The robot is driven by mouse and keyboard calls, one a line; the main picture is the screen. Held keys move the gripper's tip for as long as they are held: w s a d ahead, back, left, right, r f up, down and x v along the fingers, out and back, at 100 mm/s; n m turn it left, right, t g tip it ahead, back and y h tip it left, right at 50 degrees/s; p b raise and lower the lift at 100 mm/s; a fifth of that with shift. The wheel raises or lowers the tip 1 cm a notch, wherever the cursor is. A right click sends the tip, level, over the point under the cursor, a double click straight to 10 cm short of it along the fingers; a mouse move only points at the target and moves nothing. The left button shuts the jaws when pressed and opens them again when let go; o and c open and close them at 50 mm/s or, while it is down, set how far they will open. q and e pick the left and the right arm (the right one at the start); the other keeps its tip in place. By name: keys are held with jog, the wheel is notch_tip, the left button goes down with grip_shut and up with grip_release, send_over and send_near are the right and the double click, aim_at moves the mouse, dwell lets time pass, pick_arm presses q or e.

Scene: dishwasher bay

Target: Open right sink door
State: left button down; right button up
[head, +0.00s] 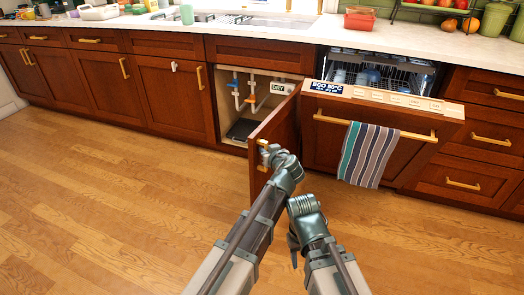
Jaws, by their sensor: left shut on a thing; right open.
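The right sink door (284,125) is a dark red-brown panel. It stands swung out from the sink cabinet, hinged on its right side next to the dishwasher. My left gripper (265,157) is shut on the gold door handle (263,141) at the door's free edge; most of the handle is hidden. The cabinet inside (236,110) shows white pipes with blue and orange valves. The left sink door (172,98) is closed. My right gripper (294,254) hangs low, open, in front of the door and apart from it.
The dishwasher door (350,130) is tilted partly open, right of the sink door, with a striped towel (368,155) over its handle. A dark flat item (240,130) lies on the cabinet floor. The wooden floor (110,205) at left is clear.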

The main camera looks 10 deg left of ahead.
pick_arm(q)
jog(key=shift+w+d, duration=0.2)
jog(key=shift+w, duration=0.05)
jog(key=c, duration=0.8)
grip_release()
jog(key=shift+s+a, duration=0.1)
jog(key=shift+s, duration=0.1)
